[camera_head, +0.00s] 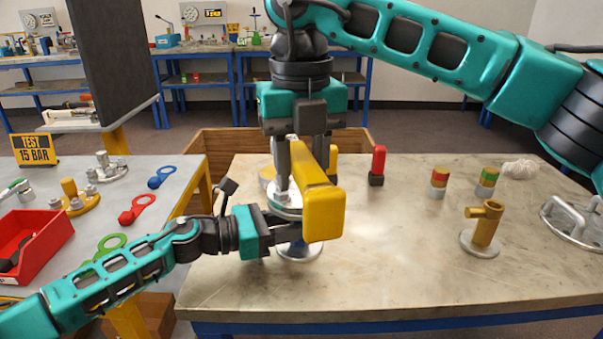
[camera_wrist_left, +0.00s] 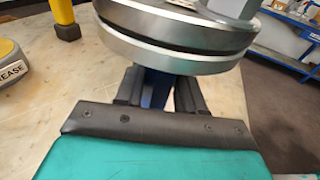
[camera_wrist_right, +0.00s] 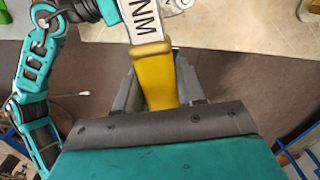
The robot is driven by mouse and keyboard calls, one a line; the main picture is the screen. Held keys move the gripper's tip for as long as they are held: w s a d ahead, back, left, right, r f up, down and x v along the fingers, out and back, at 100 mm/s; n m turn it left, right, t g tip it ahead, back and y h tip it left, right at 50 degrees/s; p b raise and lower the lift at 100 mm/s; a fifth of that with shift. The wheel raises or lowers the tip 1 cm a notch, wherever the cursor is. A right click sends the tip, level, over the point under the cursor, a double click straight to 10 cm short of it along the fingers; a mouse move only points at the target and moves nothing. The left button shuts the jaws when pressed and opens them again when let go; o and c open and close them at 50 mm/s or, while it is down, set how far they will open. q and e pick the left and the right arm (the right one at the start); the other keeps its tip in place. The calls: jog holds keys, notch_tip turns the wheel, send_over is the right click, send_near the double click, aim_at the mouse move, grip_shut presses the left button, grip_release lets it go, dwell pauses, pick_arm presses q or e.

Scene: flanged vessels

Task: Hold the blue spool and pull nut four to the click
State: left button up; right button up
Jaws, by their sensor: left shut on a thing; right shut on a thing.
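The blue spool (camera_head: 299,249) stands upright on the stone-topped table, with metal flanges above and a round base below. In the left wrist view its flanges (camera_wrist_left: 175,42) fill the top and its blue neck (camera_wrist_left: 157,90) shows between the fingers. My left gripper (camera_head: 283,233) is shut on that neck. My right gripper (camera_head: 305,155) points down and is shut on the yellow handle of a wrench (camera_head: 323,205). The handle (camera_wrist_right: 156,80) and a white label reading "NM" show in the right wrist view. Nut four and the wrench's working end are hidden.
A red-and-black object (camera_head: 377,165), two colour-banded stacks (camera_head: 438,183), a brass fitting (camera_head: 483,230) and a metal handled flange (camera_head: 573,223) stand to the right. A grease tin (camera_wrist_left: 10,60) is near the spool. The left bench holds a red bin (camera_head: 33,240) and ring-ended tools. The front table centre is clear.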

pick_arm(q)
jog(key=o, duration=1)
